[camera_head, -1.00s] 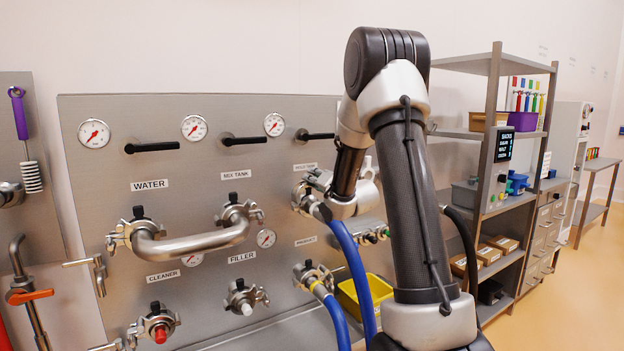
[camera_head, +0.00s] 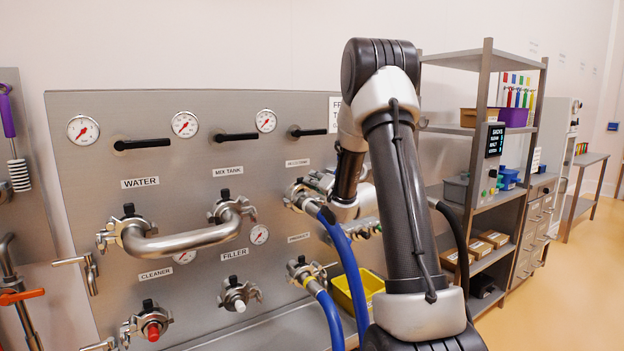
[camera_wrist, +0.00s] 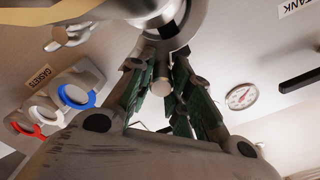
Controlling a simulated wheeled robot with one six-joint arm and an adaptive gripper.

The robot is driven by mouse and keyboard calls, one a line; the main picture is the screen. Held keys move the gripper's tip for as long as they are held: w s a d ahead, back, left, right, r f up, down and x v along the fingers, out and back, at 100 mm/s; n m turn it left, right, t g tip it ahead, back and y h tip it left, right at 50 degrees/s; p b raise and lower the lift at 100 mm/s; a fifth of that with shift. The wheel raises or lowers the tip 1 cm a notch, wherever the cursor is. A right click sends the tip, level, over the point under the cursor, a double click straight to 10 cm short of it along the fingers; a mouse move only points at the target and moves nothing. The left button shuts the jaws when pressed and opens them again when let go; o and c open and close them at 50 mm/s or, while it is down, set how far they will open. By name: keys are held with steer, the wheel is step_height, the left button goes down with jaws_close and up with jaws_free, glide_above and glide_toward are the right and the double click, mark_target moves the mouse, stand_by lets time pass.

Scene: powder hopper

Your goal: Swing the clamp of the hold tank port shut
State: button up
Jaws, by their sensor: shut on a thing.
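The hold tank port (camera_head: 302,195) is on the steel panel, with a blue hose (camera_head: 345,262) hanging from it. Its label is small and hard to read in the head view. My arm partly hides the port and the clamp there. In the wrist view the round metal port (camera_wrist: 140,8) is at the top edge. My gripper (camera_wrist: 166,52) is at the port, its green-padded fingers closed in on a small metal part of the clamp (camera_wrist: 162,88), with a rounded end showing between them. How far the clamp is swung cannot be told.
A second blue-hosed port (camera_head: 305,273) is just below. A bent steel pipe (camera_head: 180,240) joins two ports to the left. A gasket rack (camera_wrist: 55,100) with blue, white and red rings is near my gripper. A yellow bin (camera_head: 357,290) and shelving (camera_head: 487,140) are to the right.

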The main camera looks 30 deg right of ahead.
steer(key=shift+a+f, duration=0.15)
steer(key=shift+f, duration=0.25)
jaws_close()
steer(key=shift+w+d+f, duration=0.1)
steer(key=shift+d+f, duration=0.4)
steer(key=shift+f, duration=0.1)
steer(key=shift+d+f, duration=0.3)
steer(key=shift+f, duration=0.15)
steer(key=o, duration=0.9)
jaws_free()
steer(key=shift+w+d+f, duration=0.1)
steer(key=shift+w, duration=0.05)
steer(key=shift+c, duration=0.2)
steer(key=s, duration=0.9)
steer(key=shift+d, duration=0.2)
